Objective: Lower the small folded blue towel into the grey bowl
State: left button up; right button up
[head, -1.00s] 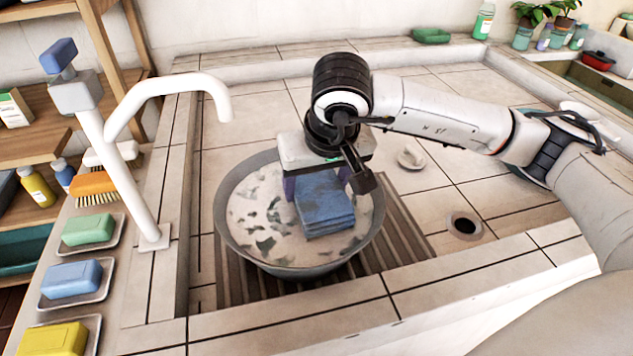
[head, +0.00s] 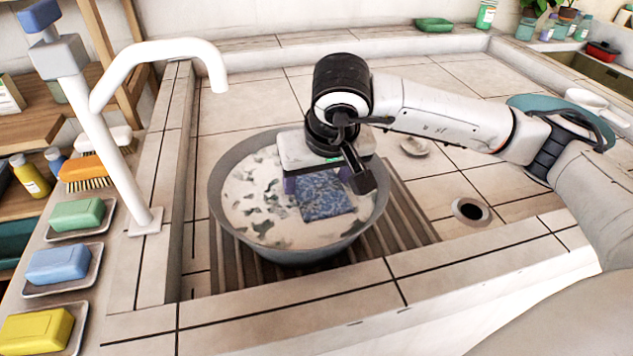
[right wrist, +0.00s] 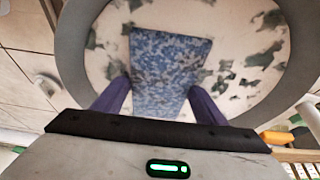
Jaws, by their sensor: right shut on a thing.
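The small folded blue towel (head: 324,196) is inside the grey bowl (head: 225,210), at the level of the whitish, patchy contents. Its surface looks mottled blue and white. My right gripper (head: 315,185) reaches down over the bowl and is shut on the towel. In the right wrist view the towel (right wrist: 168,72) lies between the two purple fingers, with the bowl's rim (right wrist: 72,50) around it. My left gripper is not in view.
The bowl stands on a slatted rack (head: 415,215) in the tiled basin. A white faucet (head: 125,100) rises at the left. Soap bars, including a blue one (head: 58,264), and an orange brush (head: 85,170) line the left ledge. A drain hole (head: 470,210) is at the right.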

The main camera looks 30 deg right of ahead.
dwell(0.3)
jog(key=shift+f, duration=0.15)
dwell(0.3)
jog(key=o, duration=1.1)
jog(key=shift+o, duration=0.2)
jog(key=v, duration=0.9)
jog(key=shift+s+r+p, duration=0.1)
jog(key=shift+r+p, duration=0.25)
jog(key=shift+r, duration=0.05)
jog(key=shift+s+r, duration=0.1)
jog(key=shift+r, duration=0.15)
